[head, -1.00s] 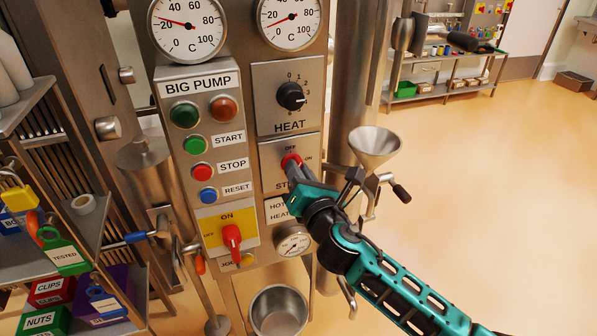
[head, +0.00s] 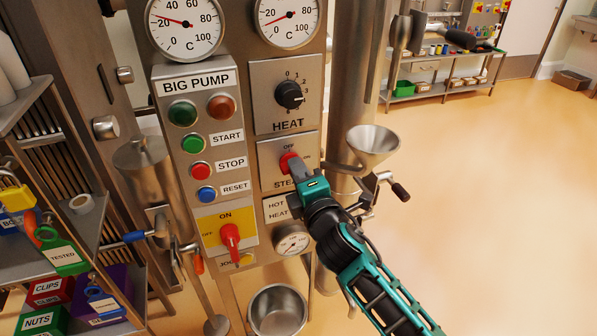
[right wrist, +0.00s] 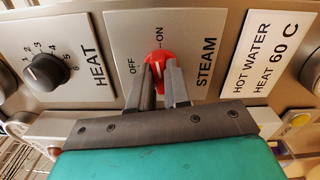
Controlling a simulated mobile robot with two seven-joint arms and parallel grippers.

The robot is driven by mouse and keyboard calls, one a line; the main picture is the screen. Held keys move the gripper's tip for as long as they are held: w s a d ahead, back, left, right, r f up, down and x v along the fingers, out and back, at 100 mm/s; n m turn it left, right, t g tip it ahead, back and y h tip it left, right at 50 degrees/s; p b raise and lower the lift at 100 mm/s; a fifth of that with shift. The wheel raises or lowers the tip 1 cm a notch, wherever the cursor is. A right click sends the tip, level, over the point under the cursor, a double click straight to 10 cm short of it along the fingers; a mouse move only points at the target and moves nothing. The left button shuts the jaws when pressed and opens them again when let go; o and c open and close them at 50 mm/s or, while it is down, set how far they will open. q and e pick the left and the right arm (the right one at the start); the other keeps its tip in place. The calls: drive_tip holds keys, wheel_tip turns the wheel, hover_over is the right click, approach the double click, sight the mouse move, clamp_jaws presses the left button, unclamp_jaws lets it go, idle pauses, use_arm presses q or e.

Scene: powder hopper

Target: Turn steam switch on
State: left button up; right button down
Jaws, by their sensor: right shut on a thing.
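The steam switch is a red knob (head: 286,161) on a metal plate below the HEAT dial. It also shows in the right wrist view (right wrist: 158,62), between the OFF and ON labels, with STEAM printed beside it. My right gripper (head: 294,169) reaches in from the lower right and is shut on the knob. In the right wrist view, the grey fingers of that gripper (right wrist: 162,78) lie on either side of the knob and hide part of it. I cannot tell the knob's exact pointing direction. My left gripper is not in view.
The black HEAT dial (head: 289,95) sits just above. The BIG PUMP panel (head: 207,150) with several buttons and a red rotary switch (head: 230,238) is at left. Open floor lies further right.

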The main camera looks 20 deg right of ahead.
drive_tip(key=shift+m, duration=0.7)
drive_tip(key=c, duration=1.1)
unclamp_jaws()
drive_tip(key=s, duration=1.3)
drive_tip(key=shift+d+b, duration=0.25)
drive_tip(key=shift+b, duration=0.15)
